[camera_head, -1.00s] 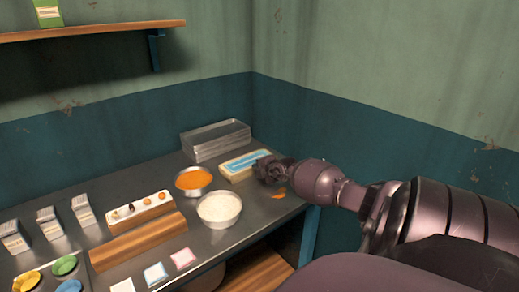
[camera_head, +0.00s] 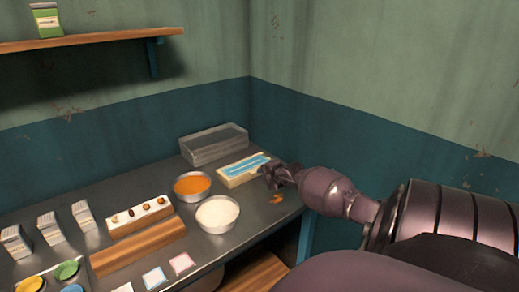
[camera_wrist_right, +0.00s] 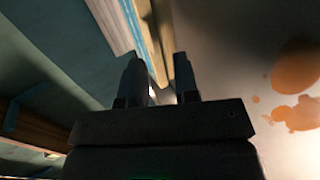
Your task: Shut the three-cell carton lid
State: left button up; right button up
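A low cream box with a light blue top or inside (camera_head: 245,167) lies at the back right of the counter. I cannot make out three cells or a separate lid on it. My right gripper (camera_head: 268,173) is at its right end; I cannot tell if they touch. In the right wrist view, the two dark fingers of this gripper (camera_wrist_right: 157,75) stand apart with nothing held between them. A pale, blue-edged strip (camera_wrist_right: 143,40), which looks like the box's edge, runs past the fingers. My left gripper is out of view.
A grey metal tray (camera_head: 214,134) stands behind the box. An orange-filled bowl (camera_head: 192,184) and a white-filled bowl (camera_head: 217,212) stand to its left. A white holder with several small items (camera_head: 125,228) is farther left. Orange spots (camera_wrist_right: 298,95) mark the counter.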

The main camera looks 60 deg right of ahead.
jog(key=p+v, duration=0.1)
jog(key=v, duration=0.4)
jog(key=shift+s+r, duration=0.25)
jog(key=shift+s, duration=0.05)
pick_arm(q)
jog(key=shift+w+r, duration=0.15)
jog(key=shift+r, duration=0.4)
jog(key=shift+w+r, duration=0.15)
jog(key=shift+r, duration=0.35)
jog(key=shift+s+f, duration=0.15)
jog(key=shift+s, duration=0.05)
pick_arm(e)
jog(key=shift+a, duration=0.15)
